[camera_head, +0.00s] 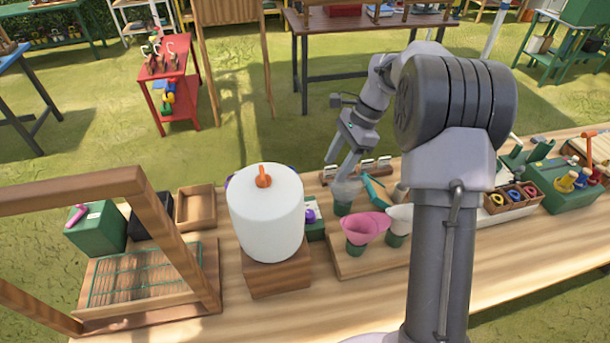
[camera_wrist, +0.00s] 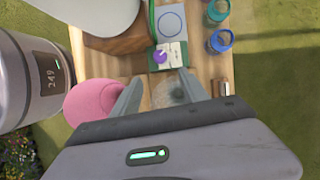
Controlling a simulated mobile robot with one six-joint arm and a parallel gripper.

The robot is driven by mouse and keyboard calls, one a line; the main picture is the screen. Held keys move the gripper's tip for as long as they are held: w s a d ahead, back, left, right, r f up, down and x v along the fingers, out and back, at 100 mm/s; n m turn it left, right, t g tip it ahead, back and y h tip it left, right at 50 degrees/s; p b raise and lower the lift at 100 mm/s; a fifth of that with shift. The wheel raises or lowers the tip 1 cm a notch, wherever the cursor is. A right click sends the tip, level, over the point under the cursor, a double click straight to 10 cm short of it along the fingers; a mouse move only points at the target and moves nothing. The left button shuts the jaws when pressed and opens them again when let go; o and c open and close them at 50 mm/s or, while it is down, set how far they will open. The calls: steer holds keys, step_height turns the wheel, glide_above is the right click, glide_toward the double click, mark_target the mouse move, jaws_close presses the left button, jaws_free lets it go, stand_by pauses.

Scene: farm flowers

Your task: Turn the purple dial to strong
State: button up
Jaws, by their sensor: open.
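The purple dial (camera_head: 310,215) sits on a small green box (camera_head: 316,232) with a white label, just right of the large white canister, which hides part of the box. In the wrist view the purple dial (camera_wrist: 160,57) is near the top centre, on the green box (camera_wrist: 152,25) beside pale label plates. The label words are too small to read. My gripper (camera_head: 342,180) is behind and to the right of the dial in the head view. In the wrist view my gripper (camera_wrist: 160,90) has its fingers apart, with the dial beyond the fingertips and nothing held.
The white canister (camera_head: 266,215) with an orange knob stands on a wooden block (camera_head: 277,272). A pink funnel (camera_head: 365,226) and a clear-topped cup (camera_head: 344,195) stand close to my gripper. A wooden frame (camera_head: 160,225) stands at left. Clear tabletop lies in front.

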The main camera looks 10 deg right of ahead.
mark_target(310, 213)
steer(key=b+x, duration=0.6)
steer(key=x, duration=1.1)
steer(key=shift+f, duration=0.3)
steer(key=shift+c, duration=0.2)
jaws_close()
steer(key=n+p, duration=0.1)
steer(key=p, duration=0.1)
steer(key=shift+r+g+p, duration=0.3)
steer(key=shift+r+p, duration=0.05)
steer(key=shift+r, duration=0.05)
steer(key=shift+n+g+p, duration=0.3)
steer(key=shift+n+p, duration=0.55)
steer(key=shift+n, duration=0.05)
steer(key=shift+w+f+n+p, duration=0.1)
steer(key=shift+w+n+p, duration=0.05)
steer(key=shift+n+p, duration=0.5)
steer(key=shift+f+n+g+h, duration=0.3)
steer(key=shift+n, duration=0.25)
